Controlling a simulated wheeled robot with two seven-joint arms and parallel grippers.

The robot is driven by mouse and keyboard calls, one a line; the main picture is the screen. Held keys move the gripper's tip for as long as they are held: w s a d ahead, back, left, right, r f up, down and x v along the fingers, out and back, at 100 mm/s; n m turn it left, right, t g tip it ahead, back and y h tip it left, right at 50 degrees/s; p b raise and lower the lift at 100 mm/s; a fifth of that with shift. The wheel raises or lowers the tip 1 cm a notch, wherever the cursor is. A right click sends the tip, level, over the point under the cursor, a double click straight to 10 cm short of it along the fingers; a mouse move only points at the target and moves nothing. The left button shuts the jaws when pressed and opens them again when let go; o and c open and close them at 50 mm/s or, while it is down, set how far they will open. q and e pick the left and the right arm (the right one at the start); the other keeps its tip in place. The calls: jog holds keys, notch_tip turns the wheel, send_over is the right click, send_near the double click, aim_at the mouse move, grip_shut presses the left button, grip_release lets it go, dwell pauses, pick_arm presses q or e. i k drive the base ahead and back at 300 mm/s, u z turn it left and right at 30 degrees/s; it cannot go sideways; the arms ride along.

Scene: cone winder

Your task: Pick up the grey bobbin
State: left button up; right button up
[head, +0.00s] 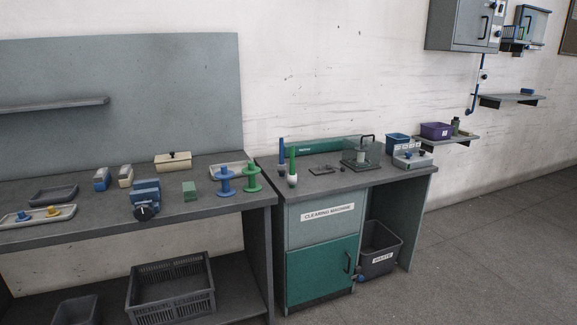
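I cannot make out a grey bobbin for certain in the head view. A blue spool (225,183) and a green spool (252,178) stand upright side by side near the right end of the left workbench (100,228). On the cleaning machine table, a blue cone (281,152) and a green cone (292,162) stand upright, the green one on a pale base. Small dark flat parts (323,170) lie beside them, too small to identify. Neither of my grippers is in view.
The bench holds a blue device (145,197), a cream box (173,161), a green block (189,190) and trays (54,195). A glass-sided unit (361,152) stands on the machine table. A waste bin (380,250) stands below. Floor at right is clear.

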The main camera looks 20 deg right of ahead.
aim_at(281, 166)
jog(key=z, duration=0.75)
jog(key=i, duration=0.55)
jog(key=z, duration=0.6)
jog(key=i, duration=1.2)
jog(key=u, duration=1)
jog(key=i, duration=0.75)
jog(key=u, duration=0.8)
